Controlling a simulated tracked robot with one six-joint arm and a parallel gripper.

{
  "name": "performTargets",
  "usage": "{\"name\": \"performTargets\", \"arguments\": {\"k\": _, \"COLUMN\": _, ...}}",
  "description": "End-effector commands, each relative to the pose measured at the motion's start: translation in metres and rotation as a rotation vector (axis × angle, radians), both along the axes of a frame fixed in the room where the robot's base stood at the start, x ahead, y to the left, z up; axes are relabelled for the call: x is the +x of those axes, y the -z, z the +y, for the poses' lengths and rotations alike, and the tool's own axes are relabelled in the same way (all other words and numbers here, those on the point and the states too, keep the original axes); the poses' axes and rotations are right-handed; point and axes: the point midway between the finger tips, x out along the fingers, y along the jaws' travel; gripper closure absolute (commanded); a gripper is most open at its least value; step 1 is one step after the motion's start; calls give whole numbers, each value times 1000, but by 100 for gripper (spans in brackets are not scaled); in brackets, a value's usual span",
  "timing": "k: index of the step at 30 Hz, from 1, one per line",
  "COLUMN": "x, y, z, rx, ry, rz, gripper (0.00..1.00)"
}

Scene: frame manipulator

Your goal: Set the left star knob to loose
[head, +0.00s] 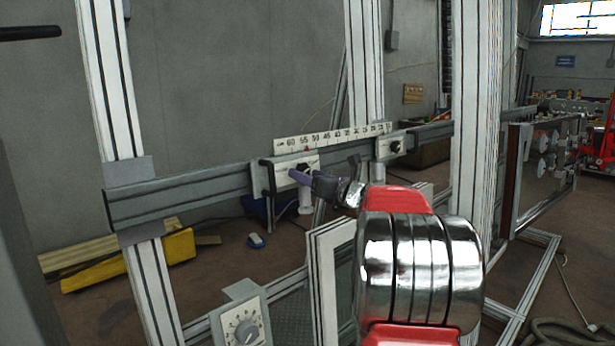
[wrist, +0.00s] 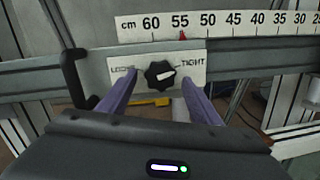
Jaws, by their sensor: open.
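The left star knob (wrist: 160,75) is black, on a white plate (wrist: 198,58) marked LOOSE at left and TIGHT at right. Its white pointer mark is turned right, toward TIGHT. The plate also shows on the rail in the head view (head: 283,178). My gripper (wrist: 159,80) is open, its two purple fingers on either side of the knob, with visible gaps in the wrist view. I cannot tell how far the fingertips are from the plate. In the head view my gripper (head: 299,177) is in front of the plate and partly covers it.
A centimetre ruler (head: 330,137) with a red marker near 55 runs above the grey rail (head: 180,196). A black handle (wrist: 73,78) sticks out left of the plate. A second knob (head: 396,146) is further right. White uprights (head: 476,120) stand nearby. A dial (head: 246,331) is below.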

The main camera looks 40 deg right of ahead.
Motion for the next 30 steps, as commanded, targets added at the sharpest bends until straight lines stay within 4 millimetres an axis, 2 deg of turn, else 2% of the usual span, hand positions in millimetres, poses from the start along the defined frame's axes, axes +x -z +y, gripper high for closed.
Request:
{"name": "performTargets", "arguments": {"k": 11, "x": 5, "y": 0, "z": 0, "rx": 0, "ry": -1, "rz": 0, "gripper": 42}}
{"name": "performTargets", "arguments": {"k": 27, "x": 5, "y": 0, "z": 0, "rx": 0, "ry": -1, "rz": 0, "gripper": 80}}
{"name": "performTargets", "arguments": {"k": 30, "x": 5, "y": 0, "z": 0, "rx": -1, "ry": -1, "rz": 0, "gripper": 83}}
